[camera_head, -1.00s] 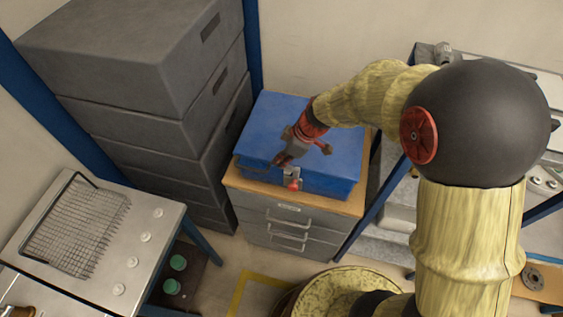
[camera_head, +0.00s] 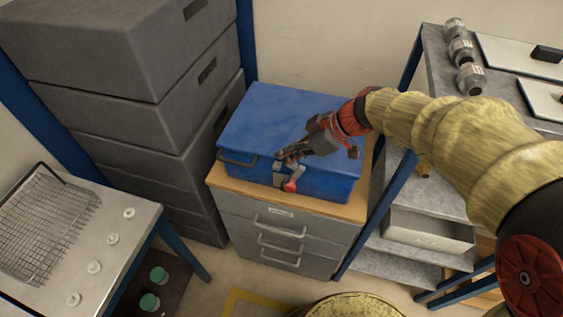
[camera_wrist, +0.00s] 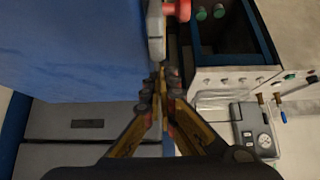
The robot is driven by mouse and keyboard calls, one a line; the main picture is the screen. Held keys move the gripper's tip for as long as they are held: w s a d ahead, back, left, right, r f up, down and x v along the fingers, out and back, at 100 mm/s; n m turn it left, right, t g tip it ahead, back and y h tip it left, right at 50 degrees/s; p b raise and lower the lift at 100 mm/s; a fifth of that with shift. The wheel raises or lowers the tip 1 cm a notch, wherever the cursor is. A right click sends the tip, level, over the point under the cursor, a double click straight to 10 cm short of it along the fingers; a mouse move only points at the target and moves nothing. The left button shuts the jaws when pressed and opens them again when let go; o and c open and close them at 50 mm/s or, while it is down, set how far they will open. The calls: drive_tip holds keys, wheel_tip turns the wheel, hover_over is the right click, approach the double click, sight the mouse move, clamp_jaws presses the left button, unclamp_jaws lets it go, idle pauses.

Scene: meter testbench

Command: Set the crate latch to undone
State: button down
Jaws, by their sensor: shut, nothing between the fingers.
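The blue crate (camera_head: 262,118) sits closed on a wood-topped drawer cabinet and fills the left of the wrist view (camera_wrist: 75,45). Its latch is a grey metal piece (camera_head: 279,172) on the front face with a red-ended lever (camera_head: 290,186). In the head view the red end lies to the lower right of the grey piece. The latch also shows at the top of the wrist view (camera_wrist: 156,22). My gripper (camera_head: 281,157) is shut and empty, its tips (camera_wrist: 162,72) close to the latch at the crate's front top edge. I cannot tell whether they touch it.
A black carry handle (camera_head: 238,160) is on the crate's front left. Tall grey stacked boxes (camera_head: 165,95) stand close on the left, and a shelf rack (camera_head: 432,195) stands on the right. A bench with a wire basket (camera_head: 45,230) is at lower left.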

drive_tip(key=shift+s+d+f+b, duration=0.15)
drive_tip(key=shift+s+d+b, duration=0.1)
drive_tip(key=shift+d+b, duration=0.55)
drive_tip(key=shift+s+d+f+b, duration=0.2)
drive_tip(key=shift+d+b, duration=0.25)
drive_tip(key=shift+b, duration=0.5)
drive_tip(key=shift+s+d+f+b, duration=0.2)
drive_tip(key=shift+s+d+b, duration=0.05)
drive_tip(key=shift+d+b, duration=0.45)
drive_tip(key=shift+s+d+f+b, duration=0.15)
drive_tip(key=shift+s+d+b, duration=0.15)
drive_tip(key=shift+d+b, duration=0.45)
drive_tip(key=shift+s+d+f+b, duration=0.2)
drive_tip(key=shift+s+d+b, duration=0.05)
drive_tip(key=shift+d+b, duration=0.45)
drive_tip(key=shift+r, duration=0.1)
wheel_tip(320, 180, up, 10)
hover_over(303, 168)
drive_tip(key=d, duration=0.2)
drive_tip(key=shift+s+d, duration=0.2)
drive_tip(key=shift+s, duration=0.25)
